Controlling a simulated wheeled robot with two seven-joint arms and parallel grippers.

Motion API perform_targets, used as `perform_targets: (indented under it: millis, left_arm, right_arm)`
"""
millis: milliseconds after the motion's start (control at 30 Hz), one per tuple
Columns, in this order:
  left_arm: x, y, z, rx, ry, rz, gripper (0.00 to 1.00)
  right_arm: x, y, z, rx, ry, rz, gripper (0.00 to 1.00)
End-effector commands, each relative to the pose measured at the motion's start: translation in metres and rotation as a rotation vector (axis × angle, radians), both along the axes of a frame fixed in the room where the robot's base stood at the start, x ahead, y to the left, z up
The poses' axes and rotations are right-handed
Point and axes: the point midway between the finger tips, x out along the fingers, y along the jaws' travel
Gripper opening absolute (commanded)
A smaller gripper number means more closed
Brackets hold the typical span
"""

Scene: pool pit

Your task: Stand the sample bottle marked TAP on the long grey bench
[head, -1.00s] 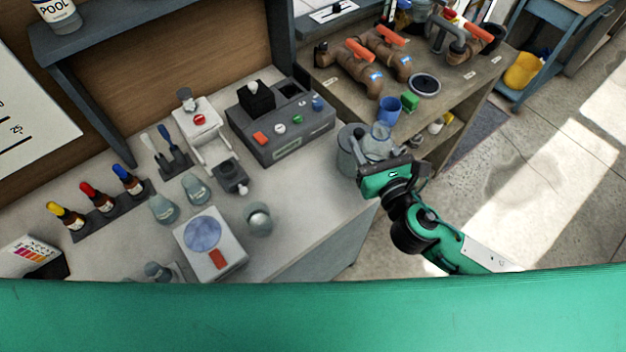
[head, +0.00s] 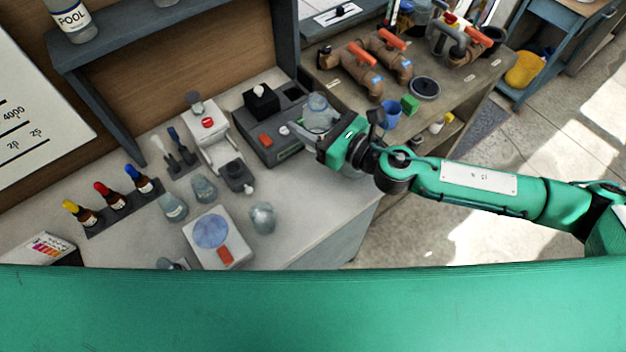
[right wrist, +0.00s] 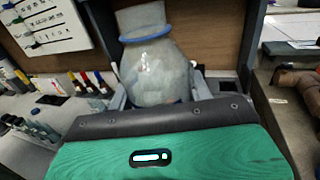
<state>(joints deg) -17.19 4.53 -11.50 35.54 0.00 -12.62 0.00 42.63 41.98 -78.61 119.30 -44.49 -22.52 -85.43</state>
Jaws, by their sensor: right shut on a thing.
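My right gripper (head: 325,130) is shut on a clear, pale bottle (head: 319,112) and holds it upright over the right part of the pale grey bench (head: 330,215), near the grey control box. In the right wrist view the bottle (right wrist: 155,75) fills the middle, with a blue ring at its neck, and the gripper body hides its base. No marking on it can be read. A bottle labelled POOL (head: 72,20) stands on the shelf at top left. My left gripper is not in view.
On the bench are a grey control box (head: 262,135), a white instrument (head: 213,140), several glass vessels (head: 262,217), a scale (head: 232,255) and a rack of dropper bottles (head: 112,215). A bench with brown pipes (head: 345,68) stands at right. The bench's front right part looks clear.

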Motion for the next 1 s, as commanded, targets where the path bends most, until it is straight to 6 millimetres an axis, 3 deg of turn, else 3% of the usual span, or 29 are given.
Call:
perform_targets:
  millis: [200, 367, 667, 1000]
  left_arm:
    - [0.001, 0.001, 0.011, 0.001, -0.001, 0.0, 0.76]
    - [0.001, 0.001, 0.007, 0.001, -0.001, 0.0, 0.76]
    - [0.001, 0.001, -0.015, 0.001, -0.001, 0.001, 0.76]
    - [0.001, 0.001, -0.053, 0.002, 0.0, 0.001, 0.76]
  right_arm:
    - [0.005, 0.009, 0.008, -0.002, 0.0, 0.1, 0.24]
    - [0.005, 0.01, -0.004, 0.0, 0.002, 0.114, 0.24]
    - [0.005, 0.011, -0.06, 0.001, 0.005, 0.113, 0.24]
    - [0.005, 0.011, -0.127, 0.004, 0.005, 0.112, 0.24]
